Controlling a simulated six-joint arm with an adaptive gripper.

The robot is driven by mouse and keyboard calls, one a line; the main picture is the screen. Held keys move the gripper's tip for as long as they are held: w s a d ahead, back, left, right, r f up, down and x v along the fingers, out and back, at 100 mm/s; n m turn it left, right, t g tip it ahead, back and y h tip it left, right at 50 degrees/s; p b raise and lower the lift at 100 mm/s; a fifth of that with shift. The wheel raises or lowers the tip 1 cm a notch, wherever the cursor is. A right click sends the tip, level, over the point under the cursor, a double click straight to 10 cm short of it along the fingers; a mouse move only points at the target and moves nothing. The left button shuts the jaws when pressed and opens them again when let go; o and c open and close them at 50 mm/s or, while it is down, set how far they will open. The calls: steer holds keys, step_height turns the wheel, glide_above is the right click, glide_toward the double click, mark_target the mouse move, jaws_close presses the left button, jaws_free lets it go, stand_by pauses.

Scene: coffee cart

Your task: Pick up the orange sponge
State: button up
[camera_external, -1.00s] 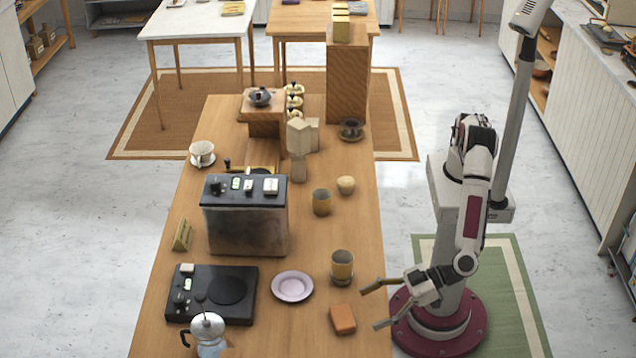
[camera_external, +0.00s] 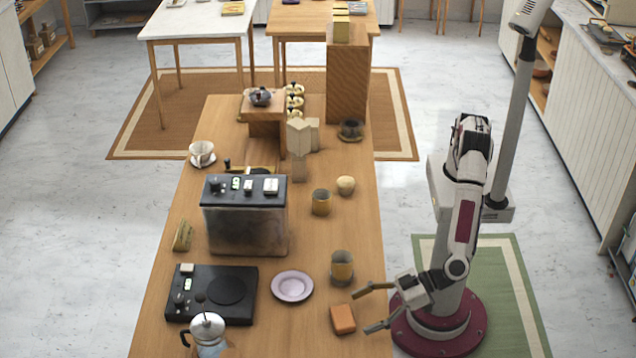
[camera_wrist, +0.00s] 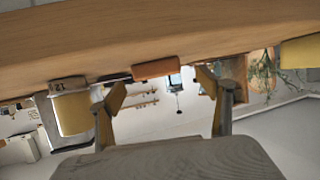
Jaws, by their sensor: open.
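The orange sponge (camera_external: 342,319) lies flat near the right edge of the wooden table (camera_external: 300,340) in the external view. It also shows in the wrist view (camera_wrist: 156,68), at the table edge and between the two fingers. My gripper (camera_external: 365,307) is open and empty, just to the right of the sponge, with its fingers pointing left toward it. In the wrist view my gripper's fingertips (camera_wrist: 160,82) are spread on either side of the sponge and do not touch it.
A pink plate (camera_external: 292,286) lies to the left. A black hotplate (camera_external: 212,293) and a moka pot (camera_external: 208,333) stand further left.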

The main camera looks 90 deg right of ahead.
mark_target(351, 314)
steer(key=shift+d+x, duration=0.15)
steer(key=shift+x, duration=0.65)
steer(key=shift+d+x, duration=0.2)
steer(key=shift+x, duration=0.6)
steer(key=shift+r+x, duration=0.2)
steer(key=shift+x, duration=0.85)
steer(key=shift+w+a, duration=0.1)
steer(key=c, duration=0.9)
